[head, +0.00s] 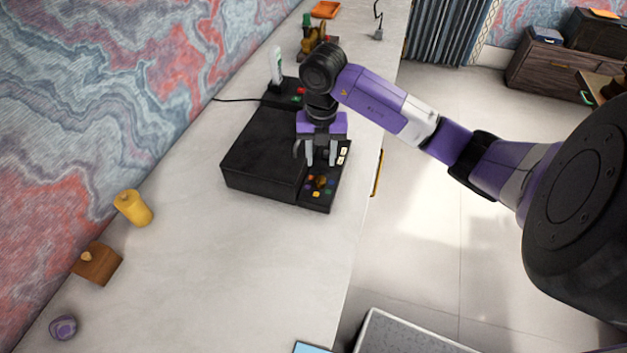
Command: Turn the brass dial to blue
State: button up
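The brass dial (320,181) is a small round knob on the front end of a black control panel (318,205). Small coloured marks surround it, among them red, yellow-orange and green ones. They are too small for me to tell which one the dial points at. My gripper (321,164) hangs over the panel just behind the dial in the picture, fingers pointing down. Its two pale fingers are spread with a gap between them and nothing visible in it. I cannot tell whether a fingertip touches the panel.
A large black box (265,150) adjoins the panel's left side. Behind stand a smaller black unit with red and green buttons (285,95) and a white bottle-like object (276,66). A yellow canister (133,208), wooden block (97,263) and purple object (63,327) lie left. The desk's front is clear.

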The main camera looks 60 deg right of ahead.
aim_at(320, 179)
jog(key=shift+a+f, duration=0.15)
jog(key=shift+f, duration=0.4)
notch_tip(320, 179, down, 7)
jog(key=shift+r+p, duration=0.15)
jog(key=shift+p, duration=0.2)
jog(key=shift+c, duration=0.2)
grip_shut()
